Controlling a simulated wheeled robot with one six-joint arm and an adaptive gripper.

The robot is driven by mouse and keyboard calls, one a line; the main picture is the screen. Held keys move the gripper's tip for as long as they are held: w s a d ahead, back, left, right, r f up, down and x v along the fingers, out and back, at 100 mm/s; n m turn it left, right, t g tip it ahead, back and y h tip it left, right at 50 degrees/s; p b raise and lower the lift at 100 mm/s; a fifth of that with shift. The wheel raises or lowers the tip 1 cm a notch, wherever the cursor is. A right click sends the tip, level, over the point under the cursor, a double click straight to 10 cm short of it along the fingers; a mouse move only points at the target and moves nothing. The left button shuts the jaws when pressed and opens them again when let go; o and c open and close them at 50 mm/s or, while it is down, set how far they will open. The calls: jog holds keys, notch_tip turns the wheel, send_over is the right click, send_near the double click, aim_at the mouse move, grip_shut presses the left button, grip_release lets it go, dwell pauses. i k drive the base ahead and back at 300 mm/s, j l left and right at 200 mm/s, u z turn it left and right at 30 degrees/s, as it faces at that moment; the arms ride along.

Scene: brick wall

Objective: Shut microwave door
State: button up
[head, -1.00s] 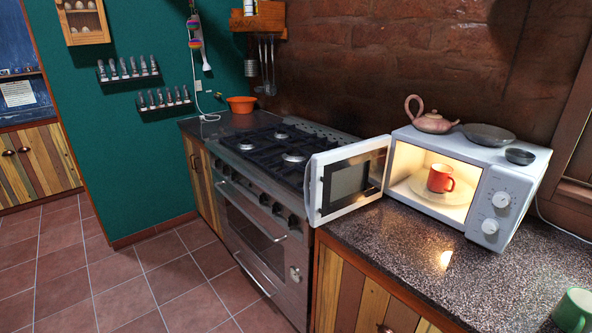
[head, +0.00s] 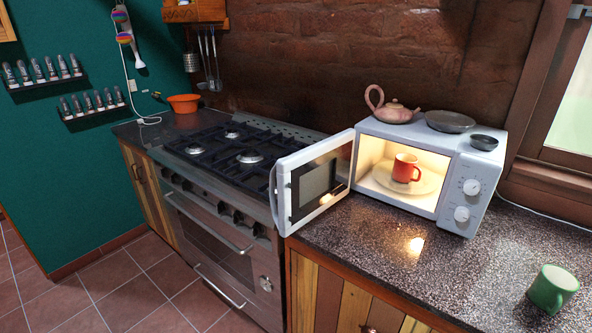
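The white microwave (head: 474,187) stands on the dark speckled counter at the right, its inside lit. Its door (head: 312,184) stands wide open, swung out to the left toward the stove. A red mug (head: 405,168) sits on the round plate (head: 381,177) inside. My gripper is not in view.
A stove (head: 216,217) with black grates stands left of the counter. The counter (head: 390,262) before the microwave is clear. An orange bowl (head: 183,104) sits beyond the stove.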

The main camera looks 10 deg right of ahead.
aim_at(308, 184)
jog(key=i+j, duration=0.4)
jog(key=i, duration=0.15)
jog(key=i+j, duration=0.35)
jog(key=i, duration=0.2)
jog(key=i+j, duration=0.4)
jog(key=i+j+z, duration=0.15)
jog(key=z, duration=0.25)
jog(key=i+j+z, duration=0.4)
jog(key=j+z, duration=0.2)
jog(key=z, duration=0.2)
jog(key=i, duration=0.05)
